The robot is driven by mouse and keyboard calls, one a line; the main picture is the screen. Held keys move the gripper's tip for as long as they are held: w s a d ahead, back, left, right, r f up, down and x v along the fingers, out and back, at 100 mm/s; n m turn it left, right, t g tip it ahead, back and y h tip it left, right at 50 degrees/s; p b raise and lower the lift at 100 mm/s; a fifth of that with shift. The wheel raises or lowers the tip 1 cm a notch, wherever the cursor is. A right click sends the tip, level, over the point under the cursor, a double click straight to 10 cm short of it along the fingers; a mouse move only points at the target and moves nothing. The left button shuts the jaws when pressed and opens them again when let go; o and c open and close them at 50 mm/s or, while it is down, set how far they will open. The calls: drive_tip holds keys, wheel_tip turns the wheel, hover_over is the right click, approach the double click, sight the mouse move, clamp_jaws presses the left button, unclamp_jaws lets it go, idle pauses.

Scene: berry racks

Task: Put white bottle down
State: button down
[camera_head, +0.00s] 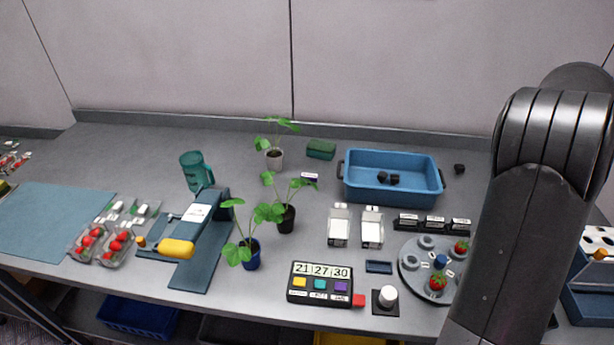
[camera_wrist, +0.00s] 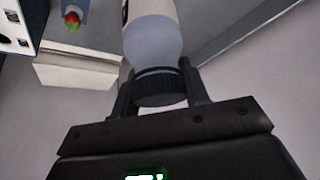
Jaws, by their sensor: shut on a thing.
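In the wrist view my gripper (camera_wrist: 158,92) is shut on the dark ribbed cap of the white bottle (camera_wrist: 152,42), one finger on each side. The bottle's pale body extends away from the fingers toward the top edge, where it is cut off. A dark patch shows on its side near the top. I cannot tell whether its far end touches a surface. In the head view my arm fills the right side, and neither my gripper nor the bottle shows there.
The wrist view shows a pale block (camera_wrist: 80,68) and a strawberry (camera_wrist: 72,20) left of the bottle. In the head view, the grey bench (camera_head: 130,150) holds a blue tub (camera_head: 390,207), a round strawberry plate (camera_head: 410,277), potted plants and a button box (camera_head: 320,284).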

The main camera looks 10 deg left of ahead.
drive_tip(key=w+a+f+n+t+y, duration=0.15)
drive_tip(key=w+a+n, duration=0.35)
drive_tip(key=a, duration=1.3)
drive_tip(key=w+a+n+y, duration=0.3)
drive_tip(key=w+a+n, duration=0.2)
drive_tip(key=a, duration=1.4)
drive_tip(key=s+a+r+n+g+y, duration=0.1)
drive_tip(key=s+a+n, duration=0.2)
drive_tip(key=a, duration=0.8)
drive_tip(key=s+a+n+y, duration=0.2)
drive_tip(key=s+a+n, duration=0.15)
drive_tip(key=a, duration=0.85)
drive_tip(key=s+a+r+n+g+y, duration=0.1)
drive_tip(key=s+a+n, duration=0.15)
drive_tip(key=a, duration=0.85)
drive_tip(key=s+a+f, duration=0.2)
drive_tip(key=a+f, duration=0.9)
drive_tip(key=shift+a, duration=0.35)
drive_tip(key=shift+f, duration=0.1)
